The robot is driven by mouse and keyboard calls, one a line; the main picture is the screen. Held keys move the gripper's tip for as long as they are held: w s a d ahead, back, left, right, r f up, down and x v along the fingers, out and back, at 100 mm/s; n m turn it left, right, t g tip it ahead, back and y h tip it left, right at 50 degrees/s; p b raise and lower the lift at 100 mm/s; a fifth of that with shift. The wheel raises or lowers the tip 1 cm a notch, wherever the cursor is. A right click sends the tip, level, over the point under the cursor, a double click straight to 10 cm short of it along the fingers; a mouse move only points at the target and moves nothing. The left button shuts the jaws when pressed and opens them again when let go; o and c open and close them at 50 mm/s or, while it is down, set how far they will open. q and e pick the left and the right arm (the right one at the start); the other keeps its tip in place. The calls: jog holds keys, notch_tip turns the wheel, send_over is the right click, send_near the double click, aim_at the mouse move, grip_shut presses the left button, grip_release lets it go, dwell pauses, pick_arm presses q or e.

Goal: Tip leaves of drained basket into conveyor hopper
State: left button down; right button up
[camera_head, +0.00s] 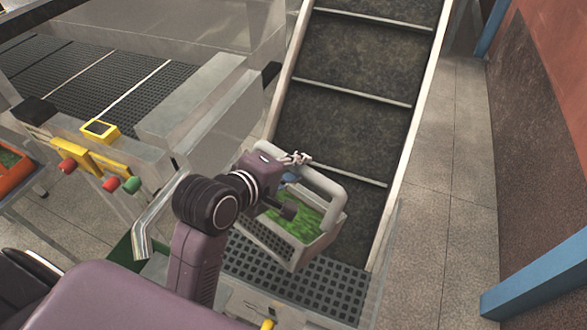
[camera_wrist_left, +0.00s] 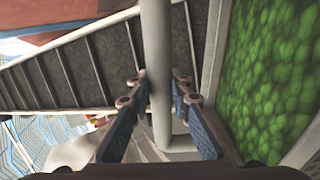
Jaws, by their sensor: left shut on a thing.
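A light grey basket (camera_head: 318,251) holds green leaves (camera_head: 298,215) and looks slightly tilted. It also shows in the left wrist view (camera_wrist_left: 215,70), with its leaves filling the right side. My left gripper (camera_head: 297,159) is shut on the basket's thick handle (camera_head: 326,185); in the left wrist view its blue-padded fingers close on both sides of the handle bar (camera_wrist_left: 156,60). The basket is over the perforated grate (camera_head: 325,290) at the low end of the inclined conveyor (camera_head: 345,110). Whether it touches the grate I cannot tell. My right gripper is not in view.
A metal machine with a yellow control panel (camera_head: 100,158) and red and green buttons stands at the left. An orange crate (camera_head: 14,172) sits at the far left. A blue beam (camera_head: 535,275) and a reddish wall stand at the right. The floor (camera_head: 450,200) right of the conveyor is clear.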

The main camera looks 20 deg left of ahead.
pick_arm(q)
jog(key=w+f+g+p, duration=0.1)
jog(key=f+g, duration=0.1)
jog(key=w+d+f+g+y+p, duration=0.1)
jog(key=f+g+p, duration=0.1)
jog(key=w+f+g+y+p, duration=0.1)
jog(key=f+g, duration=0.1)
jog(key=shift+w+d+f, duration=0.15)
jog(key=shift+w+f, duration=0.05)
jog(key=shift+w, duration=0.15)
jog(key=shift+w+f+g, duration=0.1)
jog(key=shift+f+g, duration=0.7)
jog(key=shift+f, duration=0.05)
dwell(2.6)
